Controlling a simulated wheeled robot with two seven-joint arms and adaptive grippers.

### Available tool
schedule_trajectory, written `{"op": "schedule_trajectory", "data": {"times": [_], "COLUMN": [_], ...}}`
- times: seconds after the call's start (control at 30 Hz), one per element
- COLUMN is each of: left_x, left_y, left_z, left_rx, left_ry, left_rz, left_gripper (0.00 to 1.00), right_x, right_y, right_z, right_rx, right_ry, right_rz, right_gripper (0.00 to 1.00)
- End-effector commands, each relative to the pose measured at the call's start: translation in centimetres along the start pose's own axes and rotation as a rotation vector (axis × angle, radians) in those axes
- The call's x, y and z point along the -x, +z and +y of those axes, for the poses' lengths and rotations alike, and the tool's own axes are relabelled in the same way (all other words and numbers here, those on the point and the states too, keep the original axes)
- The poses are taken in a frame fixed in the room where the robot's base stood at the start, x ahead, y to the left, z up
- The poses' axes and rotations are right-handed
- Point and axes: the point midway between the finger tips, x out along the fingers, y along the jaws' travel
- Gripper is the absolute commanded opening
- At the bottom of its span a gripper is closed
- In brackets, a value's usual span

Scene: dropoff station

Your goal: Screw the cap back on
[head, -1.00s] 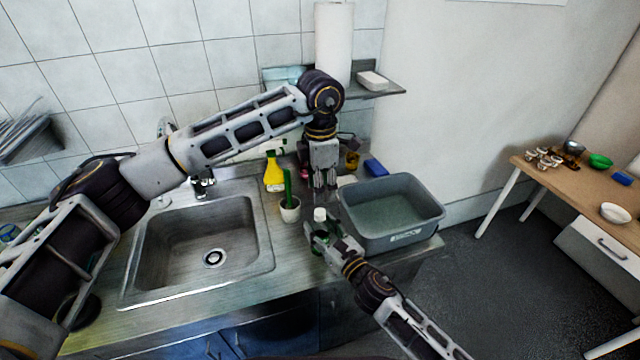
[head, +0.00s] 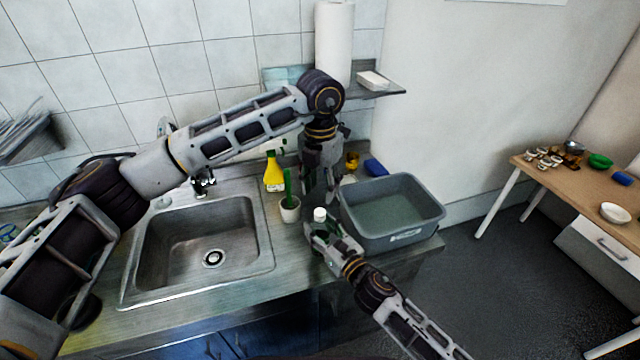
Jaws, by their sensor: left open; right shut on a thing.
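A small bottle (head: 320,228) with a dark green body stands upright near the front of the counter, left of the grey tub. A white cap (head: 320,213) sits at its top; I cannot tell how tightly it is seated. My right gripper (head: 315,235) is shut around the bottle's body and hides much of it. My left gripper (head: 317,198) points down just above and behind the cap. It is open, its fingers apart from the cap and with nothing visible between them.
A grey tub (head: 408,238) stands close on the right. A white pot (head: 289,212) with a green brush and a yellow spray bottle (head: 273,175) stand to the left. The sink (head: 127,290) lies further left. A blue sponge (head: 376,167) is behind the tub.

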Motion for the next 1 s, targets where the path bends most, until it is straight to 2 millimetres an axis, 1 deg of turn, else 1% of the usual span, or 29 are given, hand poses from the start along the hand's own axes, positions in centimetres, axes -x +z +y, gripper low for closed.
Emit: {"op": "schedule_trajectory", "data": {"times": [1.0], "left_x": [0.00], "left_y": [-0.06], "left_z": [0.15], "left_rx": [0.812], "left_ry": [0.007], "left_rz": [0.000], "left_gripper": [0.44], "right_x": [0.00], "right_y": [0.02], "right_z": [0.00], "right_rx": [0.000], "right_ry": [0.000], "right_rz": [0.000], "right_gripper": [0.00]}}
